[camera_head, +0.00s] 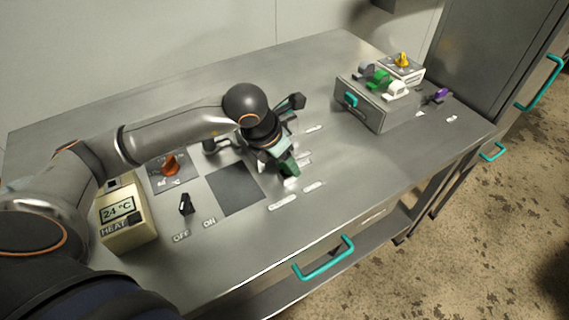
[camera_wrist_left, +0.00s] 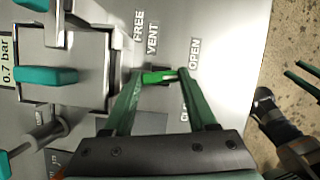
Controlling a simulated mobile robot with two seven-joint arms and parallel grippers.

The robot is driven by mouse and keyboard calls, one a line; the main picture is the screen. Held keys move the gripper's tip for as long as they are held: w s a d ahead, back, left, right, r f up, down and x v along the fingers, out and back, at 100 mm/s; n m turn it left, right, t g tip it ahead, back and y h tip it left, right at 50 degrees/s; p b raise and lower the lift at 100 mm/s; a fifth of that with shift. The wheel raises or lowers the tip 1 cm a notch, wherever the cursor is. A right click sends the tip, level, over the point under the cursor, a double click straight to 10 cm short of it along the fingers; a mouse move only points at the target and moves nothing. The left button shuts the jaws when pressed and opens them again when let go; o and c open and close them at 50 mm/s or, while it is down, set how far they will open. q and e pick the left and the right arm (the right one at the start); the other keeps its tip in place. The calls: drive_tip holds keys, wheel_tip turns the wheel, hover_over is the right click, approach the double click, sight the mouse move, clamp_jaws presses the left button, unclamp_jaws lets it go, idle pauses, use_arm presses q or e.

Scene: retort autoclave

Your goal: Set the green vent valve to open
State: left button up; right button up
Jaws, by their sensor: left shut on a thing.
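My left gripper (camera_head: 289,168) reaches down to the bench panel, right of the dark square plate. In the left wrist view its two green fingers (camera_wrist_left: 160,82) close around the bright green vent valve (camera_wrist_left: 158,77). The valve's bright green handle lies crosswise between the fingertips, beside a FREE VENT label on its left and an OPEN label on its right. Another label below is partly hidden by a finger. In the head view the gripper hides the valve.
The steel bench (camera_head: 350,190) also carries a heater box (camera_head: 126,222) reading 24 °C, a black switch (camera_head: 185,204), an orange knob (camera_head: 170,165) and a drawer box (camera_head: 372,108) with coloured handles. A teal handle (camera_head: 324,260) sticks out at the front edge.

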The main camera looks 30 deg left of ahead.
use_arm(q)
drive_tip(key=shift+d+n+y+b, duration=0.15)
drive_tip(key=shift+n+y+b, duration=0.75)
drive_tip(key=shift+n, duration=1.4)
drive_tip(key=o, duration=1.4)
drive_tip(key=shift+c, duration=0.2)
drive_tip(key=shift+r, duration=0.1)
drive_tip(key=p+v, duration=0.1)
drive_tip(key=v, duration=1.1)
drive_tip(key=shift+s+r+p, duration=0.15)
drive_tip(key=shift+s+p, duration=0.1)
drive_tip(key=shift+p, duration=0.05)
